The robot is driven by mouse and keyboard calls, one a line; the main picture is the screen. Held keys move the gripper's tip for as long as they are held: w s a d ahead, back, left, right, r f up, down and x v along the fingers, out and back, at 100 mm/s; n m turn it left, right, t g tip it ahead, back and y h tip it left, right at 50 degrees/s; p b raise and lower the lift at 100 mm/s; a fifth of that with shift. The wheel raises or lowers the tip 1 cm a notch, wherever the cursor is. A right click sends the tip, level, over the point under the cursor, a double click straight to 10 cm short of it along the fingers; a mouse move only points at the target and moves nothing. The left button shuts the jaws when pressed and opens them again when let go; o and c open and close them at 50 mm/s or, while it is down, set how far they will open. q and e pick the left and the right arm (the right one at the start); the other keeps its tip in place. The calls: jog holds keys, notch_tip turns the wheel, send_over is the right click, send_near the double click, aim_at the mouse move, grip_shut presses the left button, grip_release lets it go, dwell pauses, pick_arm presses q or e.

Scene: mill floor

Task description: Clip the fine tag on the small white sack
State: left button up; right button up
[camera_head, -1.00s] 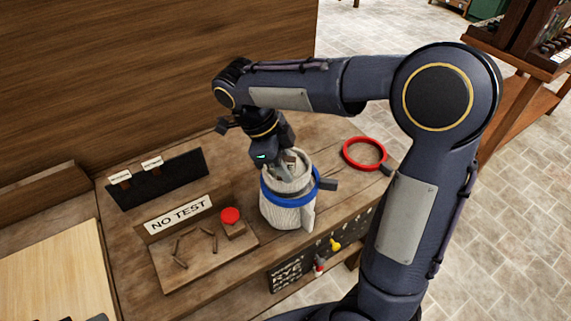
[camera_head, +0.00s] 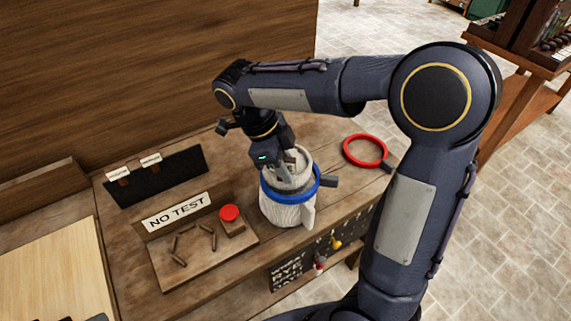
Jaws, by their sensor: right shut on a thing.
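The small white sack (camera_head: 288,213) stands upright on the wooden bench, with a blue ring (camera_head: 300,194) with a dark handle around its upper part. My right gripper (camera_head: 286,172) points down at the sack's open mouth. It is shut on a small pale and brown piece (camera_head: 291,157), which looks like the fine tag; its lettering is too small to read. The gripper hides part of the sack's rim, so I cannot tell whether the tag touches it. My left gripper is not in view.
A black rack (camera_head: 165,185) with two white tags stands at the left. Beside it are a "NO TEST" sign (camera_head: 177,212) and a board with several small brown sticks and a red button (camera_head: 229,213). A red ring (camera_head: 365,151) lies right of the sack.

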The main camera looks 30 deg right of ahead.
jog(key=shift+f+b, duration=0.85)
jog(key=shift+f, duration=0.35)
jog(key=o, duration=1)
jog(key=shift+o, duration=0.2)
jog(key=shift+r, duration=0.1)
jog(key=v, duration=0.7)
jog(key=shift+a+r, duration=0.2)
jog(key=shift+r, duration=0.1)
